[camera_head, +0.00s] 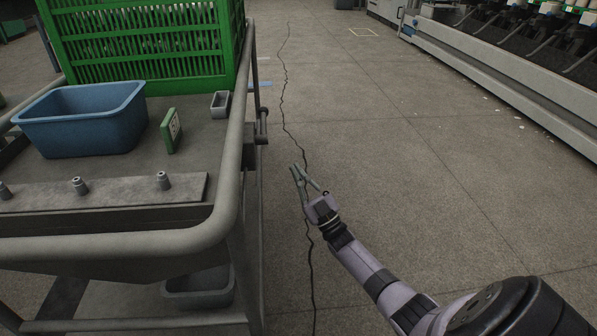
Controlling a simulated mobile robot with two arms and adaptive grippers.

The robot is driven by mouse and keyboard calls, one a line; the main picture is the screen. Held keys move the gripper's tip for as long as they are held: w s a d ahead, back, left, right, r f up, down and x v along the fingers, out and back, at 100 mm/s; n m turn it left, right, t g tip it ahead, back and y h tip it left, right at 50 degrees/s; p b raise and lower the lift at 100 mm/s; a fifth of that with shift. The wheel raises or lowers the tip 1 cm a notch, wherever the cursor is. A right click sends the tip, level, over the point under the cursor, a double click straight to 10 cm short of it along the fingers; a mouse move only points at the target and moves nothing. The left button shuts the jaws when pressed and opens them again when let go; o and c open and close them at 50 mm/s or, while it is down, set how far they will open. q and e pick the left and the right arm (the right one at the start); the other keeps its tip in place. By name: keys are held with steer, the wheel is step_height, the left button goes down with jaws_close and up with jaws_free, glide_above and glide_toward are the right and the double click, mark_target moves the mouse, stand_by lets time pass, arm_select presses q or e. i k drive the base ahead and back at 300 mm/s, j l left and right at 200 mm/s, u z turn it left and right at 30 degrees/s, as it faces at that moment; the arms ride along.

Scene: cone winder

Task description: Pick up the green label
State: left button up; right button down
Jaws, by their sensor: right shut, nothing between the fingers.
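The green label (171,131) is a small upright green piece with a white face and dark marks. It stands on the grey cart top (215,150), just right of a blue bin. My right gripper (299,172) is shut and empty. It is over the open floor to the right of the cart, outside the cart's rail and apart from the label. My left gripper is not in view.
A blue bin (82,118), a small grey tray (220,104) and a green crate (145,45) stand on the cart. A thick rounded rail (240,135) edges the cart. A metal bar with pegs (110,192) lies in front. Floor is clear towards the machine (500,75) at right.

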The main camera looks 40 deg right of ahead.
mark_target(170, 128)
steer(key=k+l, duration=0.1)
steer(key=k, duration=0.4)
steer(key=k+l, duration=0.1)
steer(key=k, duration=0.4)
